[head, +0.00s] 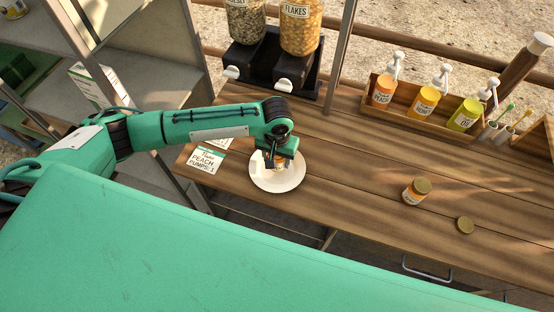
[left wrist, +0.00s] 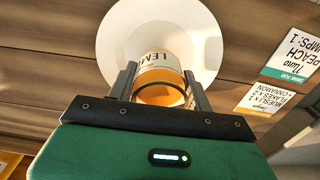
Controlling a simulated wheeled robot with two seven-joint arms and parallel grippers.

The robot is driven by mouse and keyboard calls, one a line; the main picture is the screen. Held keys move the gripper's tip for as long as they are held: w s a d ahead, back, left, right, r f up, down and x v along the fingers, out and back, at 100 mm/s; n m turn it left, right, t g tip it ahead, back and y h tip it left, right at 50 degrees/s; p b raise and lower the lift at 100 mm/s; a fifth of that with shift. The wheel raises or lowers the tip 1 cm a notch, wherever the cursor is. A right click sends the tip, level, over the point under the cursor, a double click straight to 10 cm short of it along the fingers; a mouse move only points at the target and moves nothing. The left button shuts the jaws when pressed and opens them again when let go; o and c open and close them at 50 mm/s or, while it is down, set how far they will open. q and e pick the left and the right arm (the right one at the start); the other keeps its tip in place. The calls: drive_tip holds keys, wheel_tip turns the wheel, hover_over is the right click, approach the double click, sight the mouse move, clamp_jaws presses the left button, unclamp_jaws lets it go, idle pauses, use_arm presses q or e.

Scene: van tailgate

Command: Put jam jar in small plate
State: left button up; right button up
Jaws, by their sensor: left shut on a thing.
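My left gripper (head: 275,160) points down over the small white plate (head: 290,183) near the table's front left edge. In the left wrist view its two fingers are shut on a jar (left wrist: 158,66) with a white label reading "LEM" and orange-yellow below it. The plate (left wrist: 116,42) shows behind the jar in that view. The arm mostly hides the held jar in the head view, and I cannot tell whether it touches the plate. Another small jar (head: 411,197) with a gold lid and orange label stands on the table to the right. My right gripper is not in view.
A wooden rack holds pump bottles (head: 424,101) at the back right. Cereal dispensers (head: 300,30) stand at the back. An order card (head: 208,160) lies left of the plate. The table's middle is clear.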

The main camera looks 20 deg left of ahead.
use_arm(q)
wheel_tip(320, 180, down, 2)
drive_tip(key=shift+f, duration=0.15)
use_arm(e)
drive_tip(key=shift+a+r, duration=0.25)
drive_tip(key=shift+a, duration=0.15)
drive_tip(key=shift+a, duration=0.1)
use_arm(q)
drive_tip(key=o, duration=1.2)
drive_tip(key=shift+f, duration=0.1)
drive_tip(key=shift+c, duration=0.2)
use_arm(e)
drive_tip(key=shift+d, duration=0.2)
